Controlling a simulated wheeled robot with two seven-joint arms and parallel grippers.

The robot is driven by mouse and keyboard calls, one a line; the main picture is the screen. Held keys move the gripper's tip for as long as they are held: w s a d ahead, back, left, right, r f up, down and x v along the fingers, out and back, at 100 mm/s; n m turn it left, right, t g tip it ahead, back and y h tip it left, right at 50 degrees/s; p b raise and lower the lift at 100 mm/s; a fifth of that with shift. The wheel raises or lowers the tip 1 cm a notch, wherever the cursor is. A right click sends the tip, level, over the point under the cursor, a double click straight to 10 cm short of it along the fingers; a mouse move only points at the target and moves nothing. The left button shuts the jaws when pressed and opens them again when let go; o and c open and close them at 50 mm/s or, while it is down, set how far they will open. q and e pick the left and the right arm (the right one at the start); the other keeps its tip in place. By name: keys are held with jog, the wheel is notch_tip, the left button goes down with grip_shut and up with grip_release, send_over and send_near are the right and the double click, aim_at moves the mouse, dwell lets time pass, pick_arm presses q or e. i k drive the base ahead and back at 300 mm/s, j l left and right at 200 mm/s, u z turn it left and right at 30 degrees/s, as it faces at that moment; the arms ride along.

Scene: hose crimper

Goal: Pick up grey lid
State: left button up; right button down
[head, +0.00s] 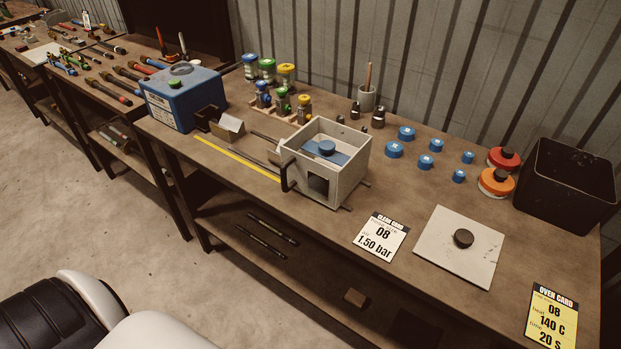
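The grey lid (442,258) is a flat, square, light grey plate with a round dark knob (463,238) on top. It lies flat on the workbench (400,284) at the right, near the front edge. Some small dark specks mark its surface. Nothing covers it. An open-topped, light grey box (348,180) stands to its left, with a blue piece with a round knob (326,148) inside. Neither of my grippers is in view.
A clean card (381,238) lies left of the lid and an oven card (553,318) to its right. Behind are several blue caps (394,150), orange-red discs (496,182) and a black bin (567,190). A blue machine (181,97) stands further left.

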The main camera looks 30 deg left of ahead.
aim_at(467, 248)
jog(key=k+j, duration=0.2)
jog(key=j, duration=0.15)
jog(key=k+j+z, duration=0.15)
jog(key=j, duration=0.25)
jog(key=k+j, duration=0.25)
jog(key=j+z, duration=0.05)
jog(key=j, duration=0.05)
